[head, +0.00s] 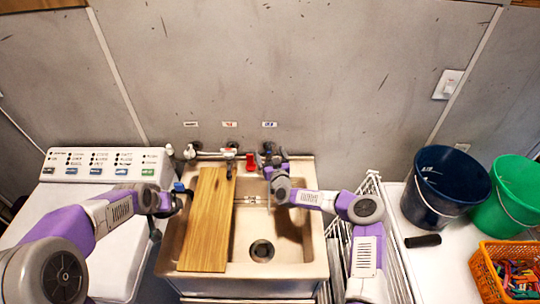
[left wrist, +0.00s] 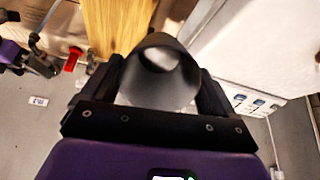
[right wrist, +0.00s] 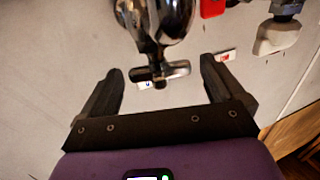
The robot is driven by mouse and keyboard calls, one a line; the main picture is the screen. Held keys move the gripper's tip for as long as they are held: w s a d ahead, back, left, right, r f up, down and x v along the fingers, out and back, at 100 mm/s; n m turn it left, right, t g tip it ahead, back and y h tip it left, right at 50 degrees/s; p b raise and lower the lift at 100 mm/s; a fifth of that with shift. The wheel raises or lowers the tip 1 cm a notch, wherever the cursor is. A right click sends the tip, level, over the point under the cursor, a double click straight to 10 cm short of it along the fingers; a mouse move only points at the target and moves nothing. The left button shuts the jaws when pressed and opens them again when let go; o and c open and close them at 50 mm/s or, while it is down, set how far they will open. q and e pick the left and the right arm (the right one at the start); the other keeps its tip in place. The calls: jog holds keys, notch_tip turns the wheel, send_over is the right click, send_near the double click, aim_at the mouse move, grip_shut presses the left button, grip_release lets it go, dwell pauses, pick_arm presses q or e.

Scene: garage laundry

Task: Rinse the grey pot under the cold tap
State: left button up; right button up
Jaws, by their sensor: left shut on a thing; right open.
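The grey pot (left wrist: 160,92) is between the fingers of my left gripper (left wrist: 158,72) in the left wrist view, its round opening showing. In the head view my left gripper (head: 181,197) is at the left rim of the sink, beside the board; I cannot make out the pot clearly there. The cold tap, chrome with a cross handle (right wrist: 160,72), is below a blue-marked label on the wall. My right gripper (right wrist: 161,70) is open, with its fingers on either side of the handle and apart from it. In the head view my right gripper (head: 268,165) partly hides this tap.
A wooden board (head: 208,225) covers the left part of the sink (head: 288,270); the basin's right part is clear. A red item (head: 250,162) is beside the taps. A white washer stands left. A dark blue bucket (head: 440,190), green bucket (head: 515,190) and orange basket (head: 490,275) stand right.

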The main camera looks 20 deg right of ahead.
jog(key=c, duration=1)
jog(key=shift+a+r+m+h, duration=0.15)
jog(key=shift+a+m+h, duration=0.15)
jog(key=shift+m+h, duration=0.35)
jog(key=shift+c, duration=0.2)
jog(key=m+h, duration=0.1)
jog(key=h, duration=0.2)
jog(key=shift+m+g+h, duration=0.25)
jog(key=shift+m+g, duration=0.05)
jog(key=shift+m, duration=0.05)
jog(key=shift+m+h, duration=0.3)
jog(key=shift+h, duration=0.1)
jog(key=shift+d, duration=0.1)
jog(key=o, duration=1)
jog(key=shift+o, duration=0.2)
